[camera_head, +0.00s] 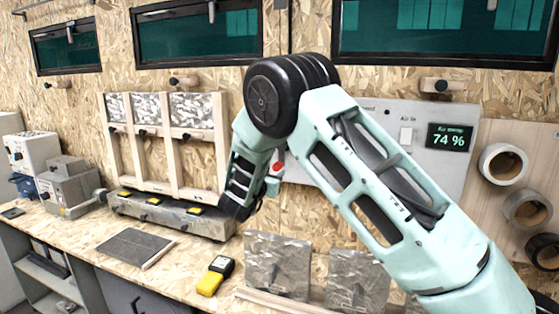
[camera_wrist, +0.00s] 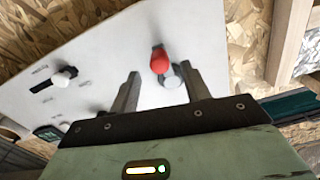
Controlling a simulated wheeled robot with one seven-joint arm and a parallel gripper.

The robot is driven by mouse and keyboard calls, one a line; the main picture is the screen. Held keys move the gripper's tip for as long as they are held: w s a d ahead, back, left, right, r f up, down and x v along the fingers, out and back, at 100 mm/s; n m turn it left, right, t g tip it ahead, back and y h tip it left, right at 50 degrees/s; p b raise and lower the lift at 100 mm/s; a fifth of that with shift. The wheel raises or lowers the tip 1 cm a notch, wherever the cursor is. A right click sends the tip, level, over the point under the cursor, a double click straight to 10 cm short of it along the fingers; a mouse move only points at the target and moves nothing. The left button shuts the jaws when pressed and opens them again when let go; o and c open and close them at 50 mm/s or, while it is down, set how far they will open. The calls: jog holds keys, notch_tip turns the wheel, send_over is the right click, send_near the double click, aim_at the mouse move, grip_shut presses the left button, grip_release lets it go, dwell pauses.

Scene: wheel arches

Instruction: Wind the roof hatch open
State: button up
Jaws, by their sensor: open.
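A red rounded knob (camera_wrist: 159,61) with a grey round metal part (camera_wrist: 172,79) beside it sits on the pale wall panel (camera_wrist: 110,60) in the wrist view. My gripper (camera_wrist: 160,71) is open, its two fingers on either side of the knob with gaps showing. I cannot tell how far the fingers reach along the knob. In the head view the red knob (camera_head: 278,168) shows just right of my wrist, and my arm hides most of the gripper and the panel's left part. No roof hatch is clearly seen.
The panel also carries a white switch (camera_head: 406,137) and a display (camera_head: 450,136) reading 74 %. Tape rolls (camera_head: 503,163) hang at right. Below, the bench holds a yellow-black device (camera_head: 214,276), a grey unit (camera_head: 170,215) and grey plates (camera_head: 278,262). Dark-framed windows (camera_head: 195,35) line the wall above.

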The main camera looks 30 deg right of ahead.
aim_at(280, 162)
jog(key=p+x, duration=0.2)
jog(key=x, duration=0.6)
jog(key=shift+d, duration=0.1)
grip_shut()
jog(key=shift+w, duration=0.1)
